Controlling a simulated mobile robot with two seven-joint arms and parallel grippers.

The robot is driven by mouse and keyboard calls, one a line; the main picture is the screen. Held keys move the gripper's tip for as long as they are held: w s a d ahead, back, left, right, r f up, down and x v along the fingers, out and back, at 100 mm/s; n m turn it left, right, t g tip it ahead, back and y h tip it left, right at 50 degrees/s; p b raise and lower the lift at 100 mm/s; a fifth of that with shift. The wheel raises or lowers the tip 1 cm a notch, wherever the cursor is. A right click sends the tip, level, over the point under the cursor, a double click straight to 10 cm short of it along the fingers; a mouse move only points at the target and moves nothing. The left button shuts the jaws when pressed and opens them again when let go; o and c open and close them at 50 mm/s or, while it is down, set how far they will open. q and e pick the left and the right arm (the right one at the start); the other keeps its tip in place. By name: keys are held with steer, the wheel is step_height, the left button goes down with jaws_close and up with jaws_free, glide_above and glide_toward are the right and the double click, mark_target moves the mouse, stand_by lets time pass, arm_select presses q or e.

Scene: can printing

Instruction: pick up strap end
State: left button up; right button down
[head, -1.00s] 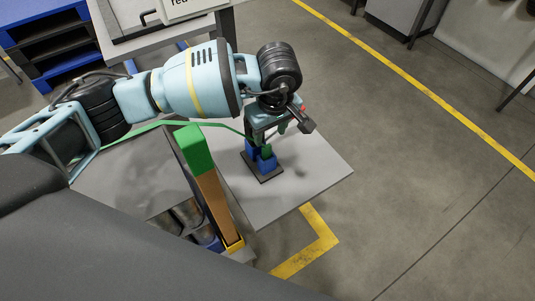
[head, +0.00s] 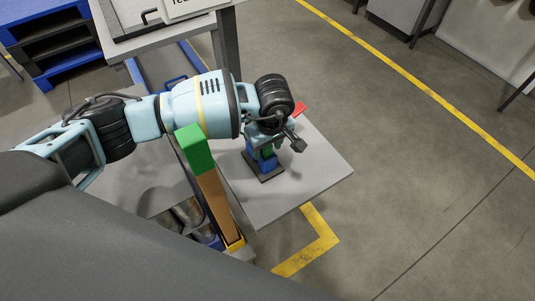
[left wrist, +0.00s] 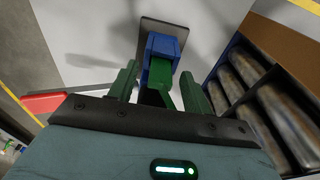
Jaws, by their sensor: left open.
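The green strap end (left wrist: 160,84) stands in a blue holder (left wrist: 164,48) on a dark base plate in the left wrist view. In the head view the blue holder (head: 268,164) sits on the grey tabletop, partly hidden under my wrist. My left gripper (left wrist: 158,84) is open. Its two green fingers lie on either side of the strap end in the left wrist view. I cannot tell whether they touch it. In the head view my left gripper (head: 266,146) is just above the holder, largely hidden. My right gripper is not in view.
A crate post with a green corner block (head: 195,148) stands close beside my left arm. Metal cans (left wrist: 262,108) lie in the crate at the right. A red object (head: 300,108) is behind my gripper. The tabletop's right part (head: 325,165) is clear.

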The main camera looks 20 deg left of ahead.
arm_select(q)
steer(key=c, duration=1.1)
steer(key=shift+o, duration=0.2)
steer(key=shift+r, duration=0.15)
